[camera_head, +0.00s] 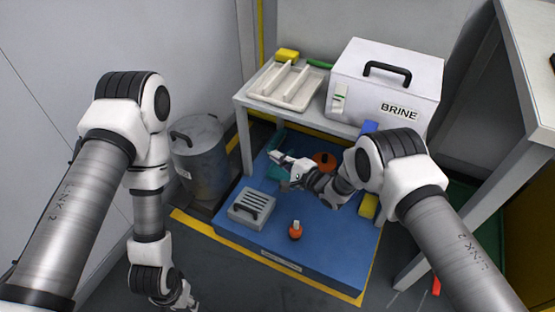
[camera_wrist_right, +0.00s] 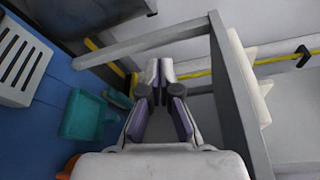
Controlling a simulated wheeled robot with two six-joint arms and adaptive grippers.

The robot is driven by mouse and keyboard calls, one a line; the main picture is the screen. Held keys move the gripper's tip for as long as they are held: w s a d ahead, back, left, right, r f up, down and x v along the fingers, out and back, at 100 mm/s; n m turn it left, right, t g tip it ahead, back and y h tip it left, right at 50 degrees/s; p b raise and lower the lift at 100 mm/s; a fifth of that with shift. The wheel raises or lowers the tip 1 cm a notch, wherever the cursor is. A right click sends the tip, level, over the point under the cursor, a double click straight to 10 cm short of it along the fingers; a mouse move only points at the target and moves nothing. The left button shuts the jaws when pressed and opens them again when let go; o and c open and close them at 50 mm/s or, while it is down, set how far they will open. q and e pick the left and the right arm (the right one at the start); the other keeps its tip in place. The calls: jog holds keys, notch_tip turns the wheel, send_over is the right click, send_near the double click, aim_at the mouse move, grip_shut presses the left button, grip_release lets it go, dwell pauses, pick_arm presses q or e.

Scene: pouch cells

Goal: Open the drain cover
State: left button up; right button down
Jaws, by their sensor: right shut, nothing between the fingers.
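The drain cover looks to be the grey slotted block with a dark handle (camera_head: 250,207), lying on the blue floor platform (camera_head: 262,245) at its left side. Its slotted face also shows at the left edge of the right wrist view (camera_wrist_right: 20,62). My right gripper (camera_head: 275,156) is above and behind the cover, apart from it, near the table's front legs. In the right wrist view its fingers (camera_wrist_right: 160,70) are together and empty. My left gripper (camera_head: 185,303) hangs low at the bottom edge, partly cut off, left of the platform; its fingers are unclear.
A table with the BRINE box (camera_head: 385,85) and a divided tray (camera_head: 290,84) stands behind. A grey drum (camera_head: 200,160) is left of the platform. A teal dustpan (camera_wrist_right: 84,116) lies near my right gripper. An orange-based object (camera_head: 295,231) stands right of the cover.

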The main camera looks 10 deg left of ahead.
jog(key=w, duration=0.1)
jog(key=w+d+b, duration=0.1)
jog(key=w, duration=0.1)
jog(key=shift+b, duration=0.3)
jog(key=shift+d, duration=0.15)
